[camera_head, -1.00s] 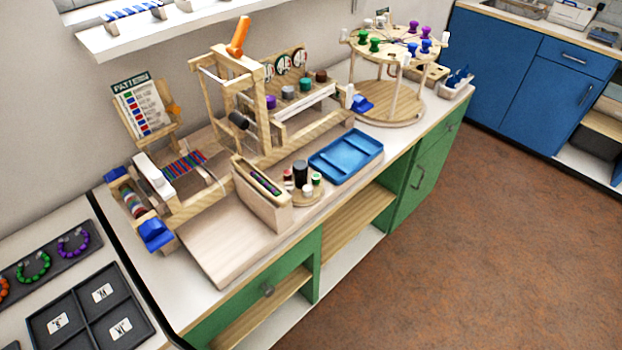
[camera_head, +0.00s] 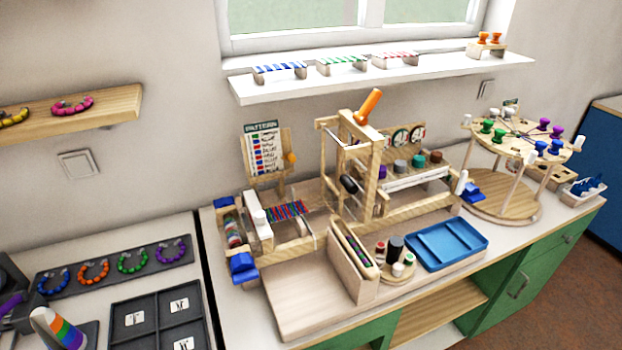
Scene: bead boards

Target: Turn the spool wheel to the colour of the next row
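A pattern card (camera_head: 263,153) with rows of colour marks stands upright behind the loom (camera_head: 360,165); its rows are too small to read surely. Red and blue striped weaving (camera_head: 287,210) lies at the loom's left. A small round wooden stand (camera_head: 398,278) in front of the loom carries a black cylinder (camera_head: 395,247) and small red, green and white spool-like pieces; it may be the spool wheel, but I cannot tell. Purple, grey, teal and brown spools (camera_head: 400,166) stand in a row behind the loom. Neither of my grippers is in view.
A blue tray (camera_head: 447,243) lies right of the round stand. A round braiding stand (camera_head: 503,195) with coloured bobbins is farther right. A dark divided tray (camera_head: 157,322) and bead bracelets (camera_head: 113,268) are at left. A white shelf (camera_head: 370,80) hangs above.

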